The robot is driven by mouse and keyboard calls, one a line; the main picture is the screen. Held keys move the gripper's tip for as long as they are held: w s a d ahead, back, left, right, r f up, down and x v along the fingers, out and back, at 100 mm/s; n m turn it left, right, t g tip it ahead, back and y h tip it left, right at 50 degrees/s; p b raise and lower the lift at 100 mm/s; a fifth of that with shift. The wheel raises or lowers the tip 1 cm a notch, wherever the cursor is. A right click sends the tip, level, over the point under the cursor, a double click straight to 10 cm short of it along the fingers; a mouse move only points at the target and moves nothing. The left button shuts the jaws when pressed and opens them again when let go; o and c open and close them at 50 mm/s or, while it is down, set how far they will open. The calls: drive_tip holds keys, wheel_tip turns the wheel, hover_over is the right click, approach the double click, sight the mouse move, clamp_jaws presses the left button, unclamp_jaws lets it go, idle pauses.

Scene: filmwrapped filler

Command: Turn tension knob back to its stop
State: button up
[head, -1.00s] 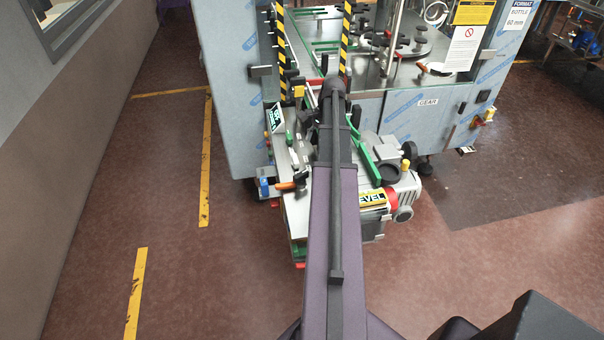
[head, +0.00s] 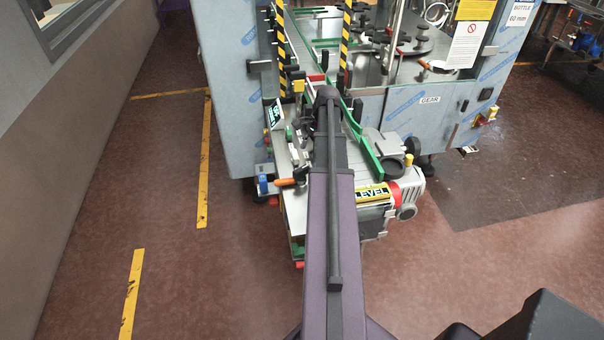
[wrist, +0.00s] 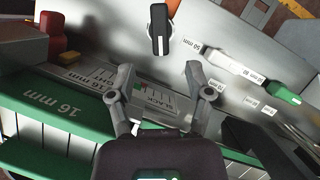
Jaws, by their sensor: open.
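My gripper (wrist: 158,70) is open and empty in the wrist view, its two fingers spread above a metal plate. Between the fingers lies a white scale label (wrist: 154,101) reading "SLACK", with green and red marks. I cannot tell for certain which part is the tension knob. In the head view my arm covers the gripper and the spot below it. An orange-ended handle (head: 286,183) shows left of the arm.
A green-ended lever (wrist: 281,93) with several millimetre labels lies right of the fingers. Green "16 mm" strips (wrist: 60,106) and red and yellow parts (wrist: 52,35) lie left. The machine's cabinet (head: 400,105) stands behind the conveyor; floor (head: 165,200) is free at left.

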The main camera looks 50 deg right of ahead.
sight(302, 168)
drive_tip(key=shift+b+x, duration=3.5)
drive_tip(key=shift+x, duration=0.6)
drive_tip(key=shift+c, duration=0.2)
clamp_jaws()
